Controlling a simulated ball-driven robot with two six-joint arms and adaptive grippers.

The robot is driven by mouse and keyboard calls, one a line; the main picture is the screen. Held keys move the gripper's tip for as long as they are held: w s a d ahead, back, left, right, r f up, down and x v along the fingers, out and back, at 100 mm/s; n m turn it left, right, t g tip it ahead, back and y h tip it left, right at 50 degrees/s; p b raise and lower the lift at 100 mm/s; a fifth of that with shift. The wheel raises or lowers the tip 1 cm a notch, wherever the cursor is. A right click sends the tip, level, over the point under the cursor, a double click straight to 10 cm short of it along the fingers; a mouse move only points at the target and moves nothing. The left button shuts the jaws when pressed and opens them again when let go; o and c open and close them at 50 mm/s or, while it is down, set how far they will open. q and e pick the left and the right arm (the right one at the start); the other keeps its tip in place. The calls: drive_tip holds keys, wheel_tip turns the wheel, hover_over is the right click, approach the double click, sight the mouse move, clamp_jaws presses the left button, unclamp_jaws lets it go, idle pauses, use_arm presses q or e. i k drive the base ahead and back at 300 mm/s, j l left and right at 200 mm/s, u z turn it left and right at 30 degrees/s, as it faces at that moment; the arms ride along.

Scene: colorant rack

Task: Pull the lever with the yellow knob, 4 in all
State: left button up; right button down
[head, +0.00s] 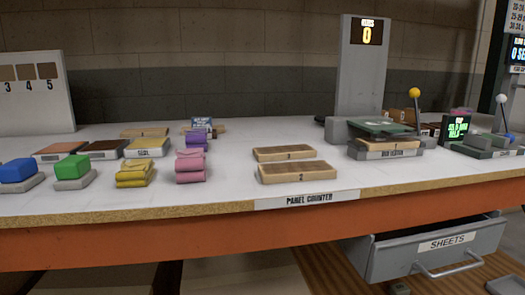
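The lever's yellow knob (414,92) tops a thin rod that stands nearly upright at the right side of a grey press-like machine (388,147). The machine has a dark green top plate (385,128) and a light wooden panel (388,142) under it. A tall grey post behind it carries a display (367,32) reading 0. Neither of my grippers shows in the head view, and nothing touches the lever.
A lever with a pale knob (501,98) stands far right, by a green-lit screen (456,128). A grey drawer (430,250) labelled SHEETS sticks out below the counter's front edge.

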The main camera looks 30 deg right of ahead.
sight(415, 93)
drive_tip(key=z, duration=1.8)
drive_tip(key=i+l+u, duration=0.25)
drive_tip(key=i+l, duration=0.2)
drive_tip(key=i+l+u, duration=0.25)
drive_tip(key=i+l, duration=0.15)
drive_tip(key=i+l+u, duration=0.2)
drive_tip(key=i+l, duration=0.15)
drive_tip(key=l, duration=0.35)
